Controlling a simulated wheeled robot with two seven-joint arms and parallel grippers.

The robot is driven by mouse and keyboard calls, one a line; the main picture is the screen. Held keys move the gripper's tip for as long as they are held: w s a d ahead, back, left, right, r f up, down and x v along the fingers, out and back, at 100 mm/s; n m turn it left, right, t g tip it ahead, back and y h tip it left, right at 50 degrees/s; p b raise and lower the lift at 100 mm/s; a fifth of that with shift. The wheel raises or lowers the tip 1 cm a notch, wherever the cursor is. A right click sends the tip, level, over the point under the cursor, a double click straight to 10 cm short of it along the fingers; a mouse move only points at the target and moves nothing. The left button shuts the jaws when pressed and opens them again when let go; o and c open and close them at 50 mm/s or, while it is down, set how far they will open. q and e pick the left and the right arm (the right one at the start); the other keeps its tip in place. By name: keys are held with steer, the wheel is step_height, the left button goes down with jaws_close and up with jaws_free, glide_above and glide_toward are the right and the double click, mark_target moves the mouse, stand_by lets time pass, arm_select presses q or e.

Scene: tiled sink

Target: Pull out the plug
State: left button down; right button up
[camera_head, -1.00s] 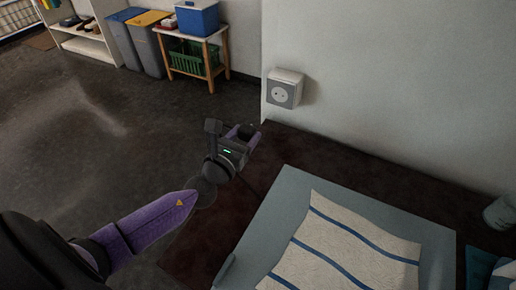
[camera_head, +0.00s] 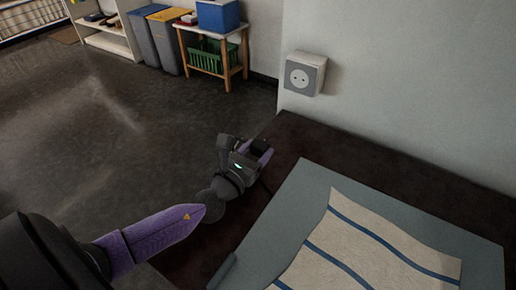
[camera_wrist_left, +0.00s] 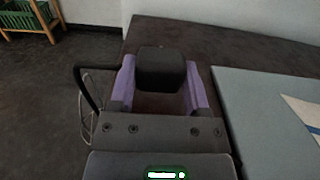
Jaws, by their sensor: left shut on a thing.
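The black plug (camera_wrist_left: 160,68) is between the purple fingers of my left gripper (camera_wrist_left: 160,88), which is shut on it. In the head view the plug (camera_head: 260,146) and the left gripper (camera_head: 256,152) are over the dark counter, below and left of the wall socket (camera_head: 304,75). The socket's round face with two holes is bare, and the plug is clear of it. My right gripper is not in view.
A grey-blue board (camera_head: 308,190) with a striped cloth (camera_head: 372,240) on it lies on the dark counter (camera_head: 350,150) to the right. A wooden stand (camera_head: 212,55), a blue box (camera_head: 217,15) and bins (camera_head: 166,42) stand behind. The floor at left is open.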

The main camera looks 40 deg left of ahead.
arm_select(q)
steer(key=shift+r, duration=0.1)
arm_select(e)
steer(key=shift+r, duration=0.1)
arm_select(q)
steer(key=shift+c, duration=2.4)
jaws_free()
steer(key=o, duration=0.5)
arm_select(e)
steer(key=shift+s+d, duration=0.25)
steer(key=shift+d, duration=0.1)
arm_select(q)
steer(key=s, duration=0.6)
steer(key=s+p, duration=0.1)
steer(key=s, duration=0.2)
steer(key=shift+s+d, duration=0.2)
steer(key=shift+d, duration=0.1)
steer(key=shift+s, duration=0.25)
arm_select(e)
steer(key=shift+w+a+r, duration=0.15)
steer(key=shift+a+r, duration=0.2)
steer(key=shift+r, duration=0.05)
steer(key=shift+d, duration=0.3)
